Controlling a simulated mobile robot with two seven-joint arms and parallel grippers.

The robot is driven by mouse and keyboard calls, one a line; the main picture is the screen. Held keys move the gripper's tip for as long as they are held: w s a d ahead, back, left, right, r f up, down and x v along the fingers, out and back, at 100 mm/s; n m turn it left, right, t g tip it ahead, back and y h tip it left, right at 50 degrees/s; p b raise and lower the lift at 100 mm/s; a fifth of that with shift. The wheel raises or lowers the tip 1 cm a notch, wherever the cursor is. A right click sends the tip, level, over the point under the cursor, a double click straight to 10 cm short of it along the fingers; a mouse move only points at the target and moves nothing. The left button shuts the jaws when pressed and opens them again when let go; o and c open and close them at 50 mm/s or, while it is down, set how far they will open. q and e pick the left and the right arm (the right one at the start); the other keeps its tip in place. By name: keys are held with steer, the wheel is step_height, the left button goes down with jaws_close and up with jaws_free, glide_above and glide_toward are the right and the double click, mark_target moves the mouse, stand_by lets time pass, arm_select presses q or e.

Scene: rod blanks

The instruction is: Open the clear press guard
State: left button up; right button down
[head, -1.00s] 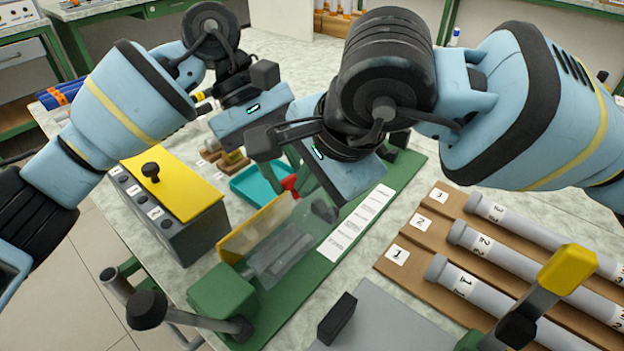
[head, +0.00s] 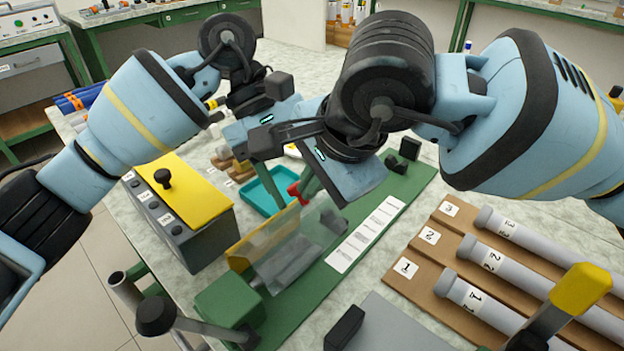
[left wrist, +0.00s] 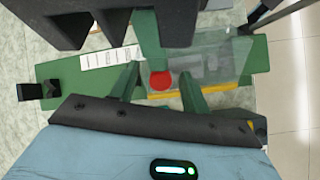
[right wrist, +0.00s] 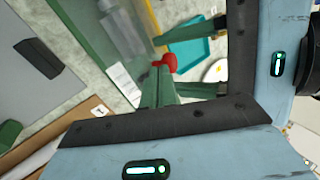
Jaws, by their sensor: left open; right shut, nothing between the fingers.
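The clear press guard (head: 312,233) stands on the green press base (head: 284,310), with a yellow strip (head: 262,238) along one side. It also shows in the left wrist view (left wrist: 215,62). A red knob (head: 294,192) is at the guard's far end. My left gripper (left wrist: 160,88) is open, its green fingers on either side of the red knob (left wrist: 160,80); contact cannot be told. My right gripper (right wrist: 158,78) is shut and empty, its tips close beside the knob (right wrist: 166,62). In the head view both grippers' fingers are partly hidden by my wrists.
A grey box with a yellow lid (head: 168,183) stands left of the press. A teal tray (head: 262,206) lies behind it. Numbered grey rods (head: 478,300) lie on brown boards at the right. A black-knobbed lever (head: 156,315) is at the front.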

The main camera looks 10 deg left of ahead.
arm_select(q)
steer(key=v, duration=1.2)
arm_select(e)
steer(key=shift+f, duration=0.15)
